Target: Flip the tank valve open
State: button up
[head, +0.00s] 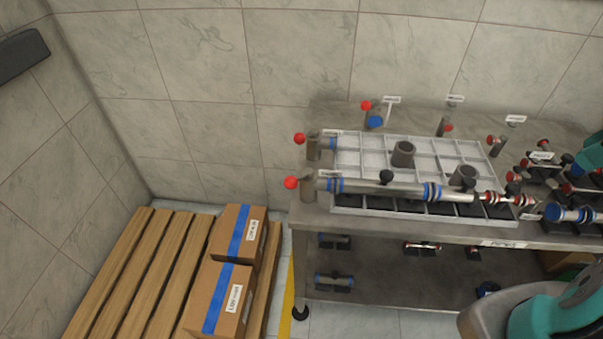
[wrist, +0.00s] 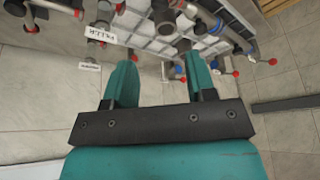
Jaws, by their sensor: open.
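A metal bench (head: 455,236) carries pipes and several levers with round red knobs. Two red-knobbed levers (head: 291,183) stick out at its left end, one near the long pipe (head: 350,186) and one behind it. Another red knob (head: 366,105) stands at the back near a blue one. I cannot tell which of these is the tank valve, because the labels are too small to read. My gripper (wrist: 160,82) is open and empty in the wrist view, its teal fingers apart. Beyond it are the bench fittings and a red knob (wrist: 272,61); no contact shows.
A grid tray (head: 350,160) lies on the bench with upright grey cylinders. More red-ended fittings crowd the bench's right side. A lower shelf (head: 380,265) holds several fittings. A wooden pallet (head: 125,270) with two cardboard boxes (head: 240,232) stands at left. A tiled wall is behind.

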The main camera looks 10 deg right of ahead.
jog(key=w+a+n, duration=0.1)
jog(key=w+a+n+b, duration=0.1)
jog(key=w+a, duration=0.1)
jog(key=w+a+f, duration=0.1)
jog(key=a, duration=0.1)
jog(key=shift+w+a+n+y, duration=0.2)
jog(key=shift+n+y, duration=0.2)
grip_shut()
jog(key=w+a+f+n+y+b, duration=0.1)
jog(key=w+a+n, duration=0.2)
jog(key=a, duration=0.4)
jog(key=w+a+f+n+b, duration=0.1)
jog(key=w+a+n+b, duration=0.15)
jog(key=a, duration=0.45)
jog(key=s+a+f+n+g+y+b, duration=0.1)
jog(key=a+n, duration=1)
jog(key=a, duration=1.1)
jog(key=shift+s+a+g+y+b, duration=0.4)
jog(key=shift+s+g+y+b, duration=0.25)
jog(key=shift+s+g+y, duration=0.3)
jog(key=shift+f, duration=0.1)
